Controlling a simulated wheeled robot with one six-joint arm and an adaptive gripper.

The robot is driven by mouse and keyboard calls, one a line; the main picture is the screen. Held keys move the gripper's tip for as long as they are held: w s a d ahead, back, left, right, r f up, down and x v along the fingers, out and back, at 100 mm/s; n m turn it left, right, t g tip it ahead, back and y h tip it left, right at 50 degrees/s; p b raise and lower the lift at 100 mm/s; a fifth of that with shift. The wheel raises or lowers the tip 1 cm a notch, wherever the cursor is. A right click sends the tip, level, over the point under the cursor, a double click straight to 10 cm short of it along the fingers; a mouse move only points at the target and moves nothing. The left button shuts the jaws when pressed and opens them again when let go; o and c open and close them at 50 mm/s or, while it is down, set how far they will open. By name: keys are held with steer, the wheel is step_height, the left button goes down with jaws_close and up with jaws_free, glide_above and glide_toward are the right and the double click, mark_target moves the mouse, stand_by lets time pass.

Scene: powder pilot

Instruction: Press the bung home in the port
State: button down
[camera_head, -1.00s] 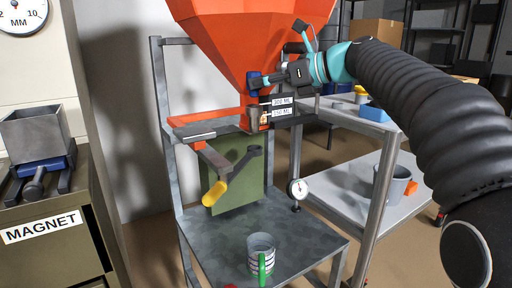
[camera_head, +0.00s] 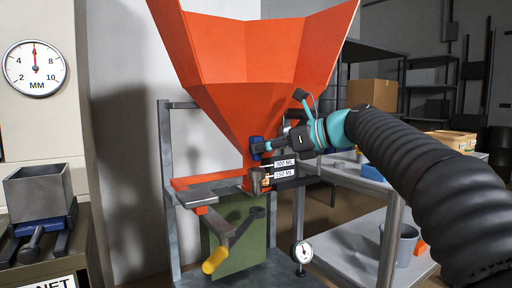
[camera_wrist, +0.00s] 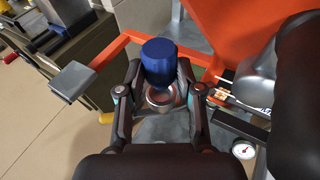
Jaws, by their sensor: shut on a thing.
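A blue cylinder, which I take for the bung, shows in the wrist view (camera_wrist: 160,58) between and just beyond the fingertips of my gripper (camera_wrist: 160,88). In the head view the blue bung (camera_head: 257,147) is at the lower front of the orange hopper (camera_head: 252,100), and my gripper (camera_head: 268,146) is shut on it from the right. A round metal ring (camera_wrist: 160,98) lies below the blue part in the wrist view; I cannot tell whether it is the port. The contact between bung and port is hidden, so I cannot tell how deep it sits.
Labels marked in ML (camera_head: 284,169) sit just below my gripper, beside a small outlet (camera_head: 258,181). A crank with a yellow handle (camera_head: 215,260) juts out in front. A dial gauge (camera_head: 302,252) stands lower right. A grey bin (camera_head: 38,192) is at the left.

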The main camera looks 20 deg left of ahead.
steer(key=shift+f, duration=0.85)
stand_by(0.7)
steer(key=shift+p, duration=0.45)
stand_by(0.4)
steer(key=shift+f+b, duration=0.6)
steer(key=shift+f, duration=0.55)
stand_by(1.1)
steer(key=c, duration=0.7)
jaws_free()
steer(key=shift+r, duration=0.1)
steer(key=shift+p+v, duration=1.1)
steer(key=shift+v, duration=2.4)
